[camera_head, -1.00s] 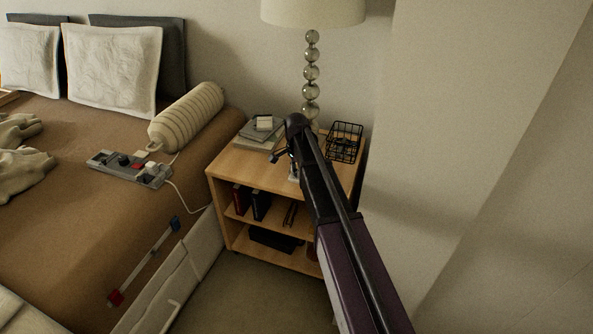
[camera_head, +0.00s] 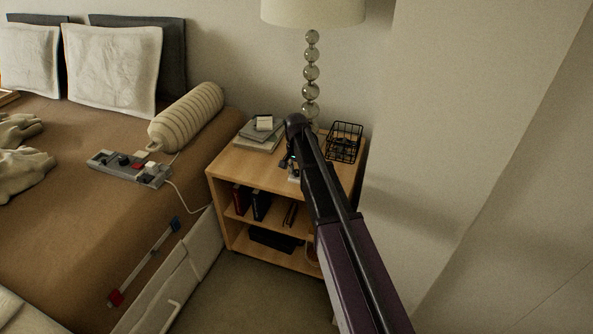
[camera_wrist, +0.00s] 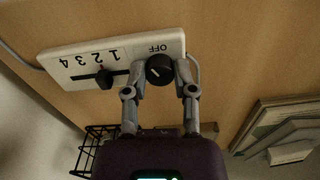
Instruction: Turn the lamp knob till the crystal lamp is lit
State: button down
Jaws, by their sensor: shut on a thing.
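The crystal lamp, a stack of clear glass balls (camera_head: 311,73) under a pale shade (camera_head: 313,10), stands at the back of the nightstand; its shade shows no glow. In the wrist view a white control box (camera_wrist: 88,65) lies on the wood top, with a black slider (camera_wrist: 105,78) beside the numbers 1 to 4. The round black lamp knob (camera_wrist: 159,72) sits by the word OFF, its white mark pointing obliquely. My gripper (camera_wrist: 161,66) is shut on the knob, one finger on each side. In the head view my arm largely hides the gripper and box.
The wooden nightstand (camera_head: 232,162) also holds stacked books (camera_head: 262,133) at left and a black wire basket (camera_head: 345,141) at right. A bed (camera_head: 75,205) with a grey switch panel (camera_head: 130,168) stands to the left. A wall is close on the right.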

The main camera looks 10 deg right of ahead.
jog(key=n, duration=1.2)
dwell(0.4)
jog(key=shift+c, duration=2.2)
grip_release()
jog(key=shift+d, duration=0.1)
